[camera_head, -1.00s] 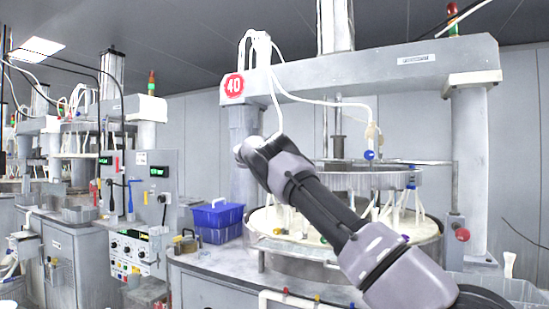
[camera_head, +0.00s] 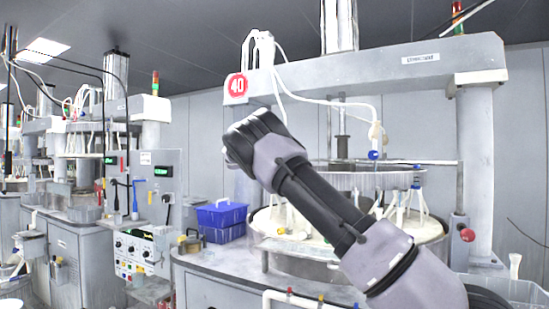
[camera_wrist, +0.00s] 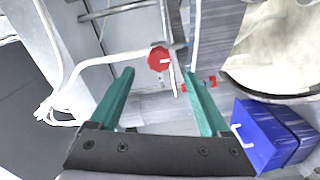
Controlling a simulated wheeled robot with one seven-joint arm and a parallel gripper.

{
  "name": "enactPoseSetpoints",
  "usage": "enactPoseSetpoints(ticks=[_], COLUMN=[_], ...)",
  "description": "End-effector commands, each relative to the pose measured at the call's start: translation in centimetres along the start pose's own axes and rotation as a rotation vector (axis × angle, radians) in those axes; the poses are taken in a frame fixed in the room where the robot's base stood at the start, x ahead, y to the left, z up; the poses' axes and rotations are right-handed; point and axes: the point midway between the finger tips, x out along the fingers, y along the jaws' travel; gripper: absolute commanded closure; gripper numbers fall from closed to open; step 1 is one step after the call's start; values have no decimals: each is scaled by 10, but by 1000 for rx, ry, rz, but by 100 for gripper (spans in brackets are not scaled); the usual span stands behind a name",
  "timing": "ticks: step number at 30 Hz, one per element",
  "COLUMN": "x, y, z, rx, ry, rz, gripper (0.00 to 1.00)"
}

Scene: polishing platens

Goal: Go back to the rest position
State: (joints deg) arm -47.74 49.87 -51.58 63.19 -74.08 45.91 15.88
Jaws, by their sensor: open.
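My gripper (camera_wrist: 157,76) shows in the wrist view with its two green fingers spread apart and nothing between them. Beyond the fingers are a red round knob (camera_wrist: 159,59) and white pipes; I see no contact with them. In the head view my arm reaches up and to the left in front of the polishing machine (camera_head: 390,68). Its wrist end hangs in the air before the machine's left column. The fingers cannot be made out in the head view.
Blue baskets (camera_head: 221,217) stand on the grey counter left of the round platen basin (camera_head: 425,228). A control panel (camera_head: 155,190) stands further left. A red knob (camera_head: 467,235) is on the right column. In the wrist view the blue baskets (camera_wrist: 262,135) lie close right of the fingers.

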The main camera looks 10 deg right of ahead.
Motion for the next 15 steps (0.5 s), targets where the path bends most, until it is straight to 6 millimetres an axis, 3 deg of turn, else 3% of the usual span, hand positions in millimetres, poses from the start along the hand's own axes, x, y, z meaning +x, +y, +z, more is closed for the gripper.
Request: enactPoseSetpoints(ticks=[6, 15], x=[-22, -24], y=[0, 0], z=[0, 0], rx=[0, 1], ry=[0, 0], rz=[-1, 0], gripper=[19, 19])
